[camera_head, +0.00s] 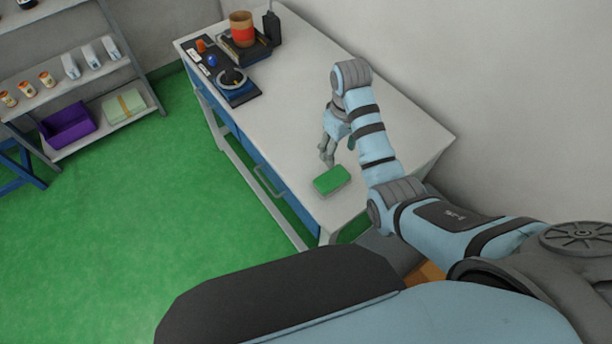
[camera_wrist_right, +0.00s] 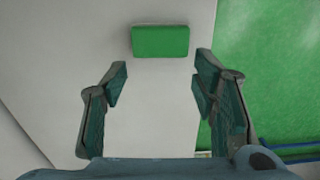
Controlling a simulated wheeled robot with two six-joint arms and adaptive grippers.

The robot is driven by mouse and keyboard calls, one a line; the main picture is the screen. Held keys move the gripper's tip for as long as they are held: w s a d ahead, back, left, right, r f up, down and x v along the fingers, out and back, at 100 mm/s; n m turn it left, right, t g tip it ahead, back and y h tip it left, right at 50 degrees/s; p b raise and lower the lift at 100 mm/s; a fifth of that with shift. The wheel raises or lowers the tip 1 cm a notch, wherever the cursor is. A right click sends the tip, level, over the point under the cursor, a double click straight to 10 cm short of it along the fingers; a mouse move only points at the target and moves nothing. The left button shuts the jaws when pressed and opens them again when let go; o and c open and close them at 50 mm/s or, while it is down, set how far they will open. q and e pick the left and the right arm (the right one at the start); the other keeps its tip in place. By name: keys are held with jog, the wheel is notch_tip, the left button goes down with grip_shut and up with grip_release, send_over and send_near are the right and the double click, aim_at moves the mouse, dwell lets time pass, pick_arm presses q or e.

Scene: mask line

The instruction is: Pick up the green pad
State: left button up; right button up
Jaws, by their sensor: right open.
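The green pad (camera_head: 331,179) lies flat on the light grey table near its front end, close to the edge. It also shows in the right wrist view (camera_wrist_right: 160,41), ahead of the fingers and roughly centred between them. My right gripper (camera_head: 327,155) is just behind the pad in the head view, apart from it. In the right wrist view its two fingers (camera_wrist_right: 155,85) are spread wide with nothing between them. My left gripper does not show.
The table (camera_head: 300,85) is clear around the pad. At its far end are a black control panel (camera_head: 226,82) and an orange-brown cup (camera_head: 242,28). A shelf with a purple bin (camera_head: 68,124) stands at the left. A wall borders the table's right side.

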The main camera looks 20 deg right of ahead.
aim_at(332, 177)
jog(key=o, duration=0.9)
jog(key=f, duration=0.5)
jog(key=shift+a+f+b, duration=0.2)
jog(key=shift+f+b, duration=0.05)
jog(key=shift+b, duration=0.15)
jog(key=f+b, duration=0.1)
jog(key=f, duration=0.2)
jog(key=f+b, duration=0.1)
jog(key=f, duration=0.2)
jog(key=w+f+b, duration=0.1)
jog(key=f, duration=0.2)
jog(key=shift+w+f, duration=0.1)
jog(key=c, duration=1.1)
